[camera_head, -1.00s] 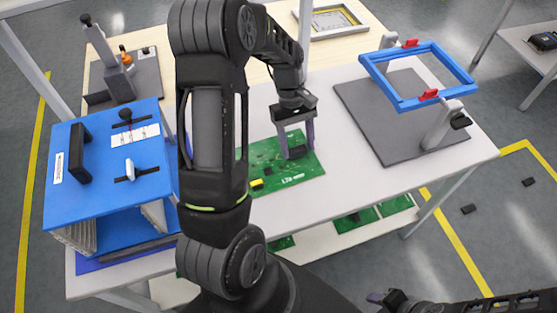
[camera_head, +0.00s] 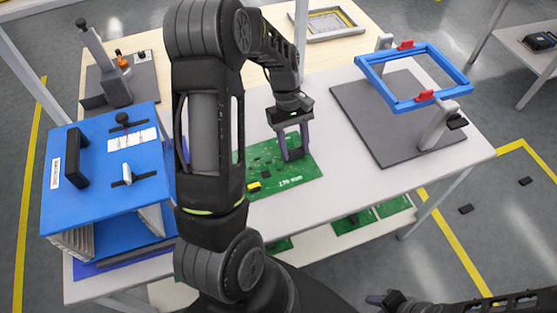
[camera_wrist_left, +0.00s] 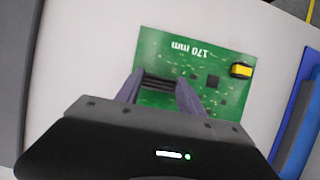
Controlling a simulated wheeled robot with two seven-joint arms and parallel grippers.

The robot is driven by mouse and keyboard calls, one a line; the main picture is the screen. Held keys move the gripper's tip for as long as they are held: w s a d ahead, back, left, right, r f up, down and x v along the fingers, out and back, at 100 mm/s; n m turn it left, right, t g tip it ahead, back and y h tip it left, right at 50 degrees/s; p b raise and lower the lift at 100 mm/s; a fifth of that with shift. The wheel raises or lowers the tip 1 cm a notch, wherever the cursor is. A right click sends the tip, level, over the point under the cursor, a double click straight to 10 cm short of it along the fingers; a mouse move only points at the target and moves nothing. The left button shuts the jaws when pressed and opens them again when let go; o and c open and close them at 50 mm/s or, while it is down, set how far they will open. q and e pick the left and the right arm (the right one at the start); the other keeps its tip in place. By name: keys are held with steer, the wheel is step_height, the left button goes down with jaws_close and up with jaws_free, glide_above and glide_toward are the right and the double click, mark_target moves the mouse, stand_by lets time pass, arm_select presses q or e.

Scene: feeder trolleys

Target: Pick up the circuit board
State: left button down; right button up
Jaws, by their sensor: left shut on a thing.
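The green circuit board (camera_head: 300,178), marked "170 mm", lies on the white table top, partly behind my left arm in the head view. It also shows in the left wrist view (camera_wrist_left: 232,104), with a yellow part and a black chip. My left gripper (camera_head: 293,155) points down at the board. In the left wrist view my left gripper (camera_wrist_left: 155,92) has its two purple fingers at either end of a long black part on the board, shut on it. The dark tip of my right gripper (camera_head: 376,298) shows low in the head view; its jaw state is unclear.
A blue rack (camera_head: 100,205) stands left of the board. A grey plate (camera_head: 350,110) with a blue frame (camera_head: 407,104) on clamps is at the right. More green boards (camera_head: 393,207) lie on the shelf below. White table top is free between board and plate.

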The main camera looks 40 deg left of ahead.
arm_select(q)
steer(key=shift+r, duration=0.15)
step_height(320, 180, up, 10)
steer(key=shift+b, duration=0.45)
